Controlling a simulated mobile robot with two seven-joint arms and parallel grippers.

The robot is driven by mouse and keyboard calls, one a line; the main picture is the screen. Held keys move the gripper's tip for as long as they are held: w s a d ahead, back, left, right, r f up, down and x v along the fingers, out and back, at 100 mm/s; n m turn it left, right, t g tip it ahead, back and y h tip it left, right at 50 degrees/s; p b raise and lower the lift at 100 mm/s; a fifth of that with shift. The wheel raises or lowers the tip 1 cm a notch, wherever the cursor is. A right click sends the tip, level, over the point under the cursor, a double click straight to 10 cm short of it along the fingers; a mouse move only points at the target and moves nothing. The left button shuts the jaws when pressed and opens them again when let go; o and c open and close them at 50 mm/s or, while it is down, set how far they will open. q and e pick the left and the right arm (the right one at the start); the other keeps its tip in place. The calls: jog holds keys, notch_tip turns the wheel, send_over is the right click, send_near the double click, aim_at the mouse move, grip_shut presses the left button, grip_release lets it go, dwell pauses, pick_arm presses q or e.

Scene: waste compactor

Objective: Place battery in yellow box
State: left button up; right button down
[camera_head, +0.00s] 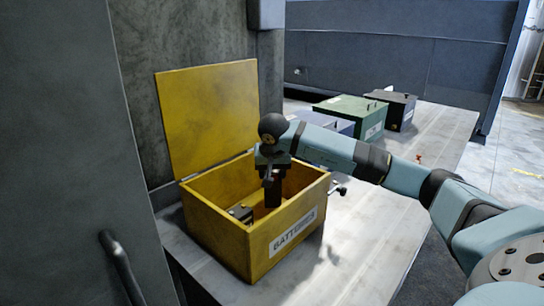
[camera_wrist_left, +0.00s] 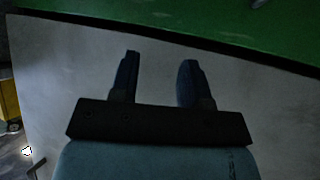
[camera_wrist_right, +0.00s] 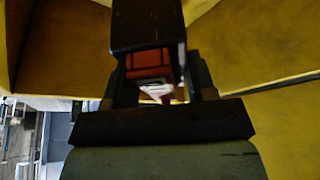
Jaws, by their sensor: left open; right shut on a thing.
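The yellow box (camera_head: 220,228) stands on the grey bench with its lid (camera_head: 210,112) open and tilted back. Its front label reads "BATTERIES". My right gripper (camera_head: 272,178) points down into the box opening. It is shut on the battery, a dark block with an orange-red part and a white end, seen between the fingers in the right wrist view (camera_wrist_right: 148,35). Yellow walls surround it there. A dark object (camera_head: 240,213) lies inside the box at the left. My left gripper (camera_wrist_left: 158,62) is open and empty in the left wrist view and out of the head view.
A green box (camera_head: 350,113), a dark box (camera_head: 397,108) and a bluish box (camera_head: 322,124) stand further back on the bench (camera_head: 365,232). A small orange-red item (camera_head: 418,157) lies near the bench's right side. A dark panel with a handle (camera_head: 120,262) stands at the left.

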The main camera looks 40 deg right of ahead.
aim_at(272, 189)
jog(key=shift+f, duration=2.85)
jog(key=shift+c, duration=2.3)
grip_release()
jog(key=shift+f+b, duration=0.1)
jog(key=shift+b, duration=0.2)
jog(key=p+v, duration=0.1)
jog(key=v, duration=1.1)
jog(key=shift+a, duration=0.1)
